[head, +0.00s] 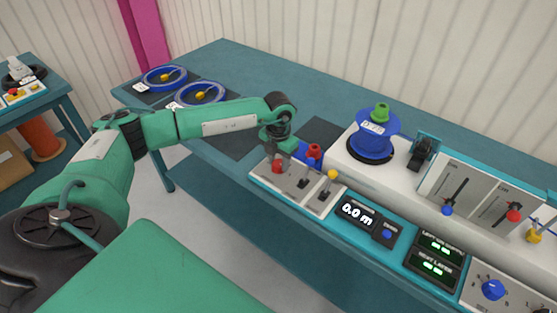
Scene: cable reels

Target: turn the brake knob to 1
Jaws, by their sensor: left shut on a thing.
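A blue knob (493,289) with a dial scale around it sits at the lower right of the console; its label is too small to read, so I cannot tell if it is the brake knob. My left gripper (279,158) points down at the left end of the console, far from the blue knob. It is shut on what looks like a red handle (277,167) on the lever panel (298,188); its fingers partly hide the grip. My right gripper is not in view.
Beside the gripper stand a yellow-topped lever (332,175) and a red-topped blue part (314,151). A display (358,214) reads 0.0 m. Behind are a blue reel (372,146) and two sliders (447,210) (514,216). Blue rings (201,94) lie on the table's left.

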